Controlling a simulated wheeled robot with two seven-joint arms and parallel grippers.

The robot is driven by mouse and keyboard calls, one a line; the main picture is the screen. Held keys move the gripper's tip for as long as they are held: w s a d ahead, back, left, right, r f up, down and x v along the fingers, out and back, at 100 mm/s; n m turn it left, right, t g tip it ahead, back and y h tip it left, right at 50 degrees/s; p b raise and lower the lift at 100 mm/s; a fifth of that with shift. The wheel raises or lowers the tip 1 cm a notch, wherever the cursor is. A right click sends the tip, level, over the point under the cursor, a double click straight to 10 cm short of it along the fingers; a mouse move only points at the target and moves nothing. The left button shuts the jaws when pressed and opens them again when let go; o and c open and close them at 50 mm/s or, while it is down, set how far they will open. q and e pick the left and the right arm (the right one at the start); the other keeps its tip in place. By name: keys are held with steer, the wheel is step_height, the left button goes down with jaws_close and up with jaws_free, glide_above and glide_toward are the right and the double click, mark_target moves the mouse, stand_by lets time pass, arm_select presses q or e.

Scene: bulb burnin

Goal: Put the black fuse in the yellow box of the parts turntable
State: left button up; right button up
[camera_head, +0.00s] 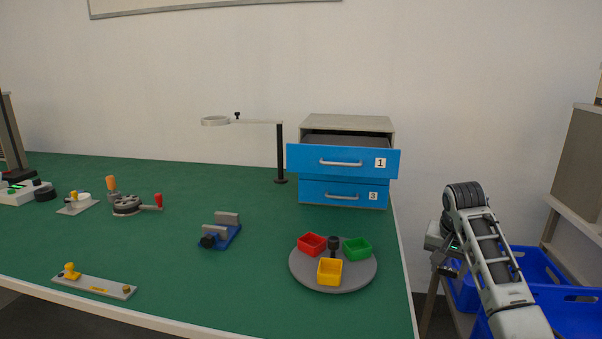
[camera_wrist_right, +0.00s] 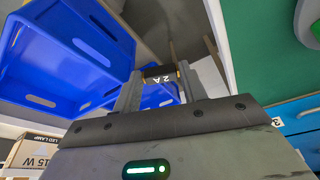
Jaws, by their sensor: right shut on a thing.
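The black fuse (camera_wrist_right: 161,77), marked "2 A", lies crosswise between the fingertips of my right gripper (camera_wrist_right: 160,82) in the right wrist view. My right gripper (camera_head: 449,266) is shut on it, beyond the right edge of the green table in the head view. There the fuse is too small to make out. The grey parts turntable (camera_head: 304,274) stands near the table's front right corner, to the left of my right gripper. The yellow box (camera_head: 329,271) sits at its front, looking empty, with a red box (camera_head: 312,244) and a green box (camera_head: 357,249) behind. My left gripper is out of view.
Blue crates (camera_head: 560,309) stand on a shelf right of the table, around my right arm. A drawer cabinet (camera_head: 347,124) stands behind the turntable, its upper drawer (camera_head: 343,161) pulled out. A blue vice-like fixture (camera_head: 220,236) stands left of the turntable.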

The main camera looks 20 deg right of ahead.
steer(key=r, duration=0.1)
glide_above(398, 293)
steer(key=shift+r+m, duration=0.1)
steer(key=shift+m, duration=0.3)
steer(key=s+a+n, duration=0.1)
steer(key=a+n, duration=0.1)
steer(key=a, duration=0.1)
steer(key=s+a+r+n, duration=0.1)
steer(key=s+a+n, duration=0.1)
steer(key=a, duration=0.1)
steer(key=s+a+n+y, duration=0.1)
steer(key=a, duration=0.2)
steer(key=shift+s+a+r+n+t, duration=0.25)
steer(key=shift+n+t, duration=0.15)
arm_select(q)
steer(key=p, duration=0.1)
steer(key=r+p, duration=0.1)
steer(key=p, duration=0.1)
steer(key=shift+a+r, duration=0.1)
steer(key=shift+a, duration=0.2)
arm_select(e)
steer(key=s+a+r+n+y, duration=0.1)
steer(key=s+a+r+n, duration=0.1)
steer(key=s+a+n, duration=0.3)
steer(key=s+a, duration=0.4)
steer(key=shift+s+r+y, duration=0.15)
steer(key=shift+r+y, duration=0.05)
steer(key=shift+y, duration=0.1)
